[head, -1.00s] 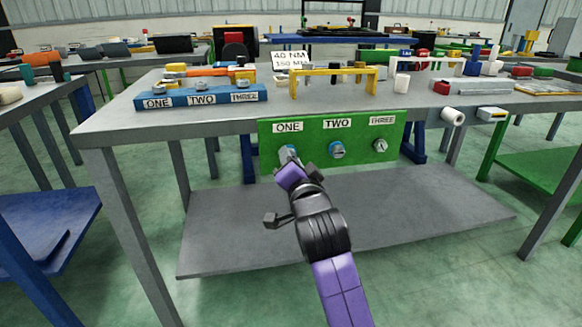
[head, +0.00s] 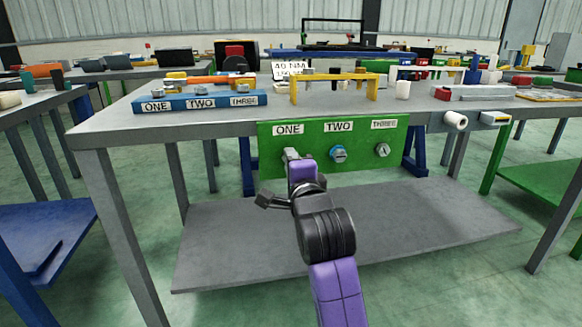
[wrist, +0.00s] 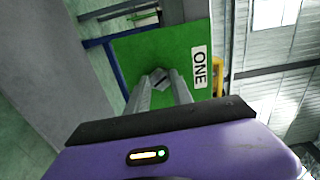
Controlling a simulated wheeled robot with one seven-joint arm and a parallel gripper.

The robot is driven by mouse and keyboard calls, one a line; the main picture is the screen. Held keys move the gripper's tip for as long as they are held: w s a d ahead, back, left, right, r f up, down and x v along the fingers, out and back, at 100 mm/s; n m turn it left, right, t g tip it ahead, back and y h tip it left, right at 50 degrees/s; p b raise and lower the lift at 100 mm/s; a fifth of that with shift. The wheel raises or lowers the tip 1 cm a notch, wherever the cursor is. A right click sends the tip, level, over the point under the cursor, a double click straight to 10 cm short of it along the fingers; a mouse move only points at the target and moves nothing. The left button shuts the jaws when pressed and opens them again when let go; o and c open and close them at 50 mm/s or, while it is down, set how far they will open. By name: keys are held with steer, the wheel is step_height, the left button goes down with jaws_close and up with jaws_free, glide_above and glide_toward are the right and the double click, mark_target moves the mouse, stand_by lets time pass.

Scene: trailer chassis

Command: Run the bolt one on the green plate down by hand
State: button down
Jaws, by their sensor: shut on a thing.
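The green plate (head: 360,165) hangs on the front of the bench, with labels ONE, TWO and THREE along its top. Bolt one sits under the label ONE (head: 288,129) and is mostly hidden by my gripper (head: 290,156) in the head view. In the wrist view, the green plate (wrist: 132,55) faces me and the grey head of bolt one (wrist: 159,76) shows between the fingertips of my gripper (wrist: 160,82), which is shut on it. Bolt three (head: 382,150) is grey and sits to the right.
A blue block (head: 200,103) with the same three labels stands on the bench top (head: 230,122). A yellow bridge-shaped frame (head: 335,78) stands behind the plate. A grey lower shelf (head: 400,225) lies below. A white roll (head: 456,121) hangs right of the plate.

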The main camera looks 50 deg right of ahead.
steer(key=shift+s+d+f, duration=0.1)
stand_by(0.4)
steer(key=c, duration=1.1)
jaws_free()
steer(key=shift+p+v, duration=0.7)
steer(key=shift+v, duration=3.2)
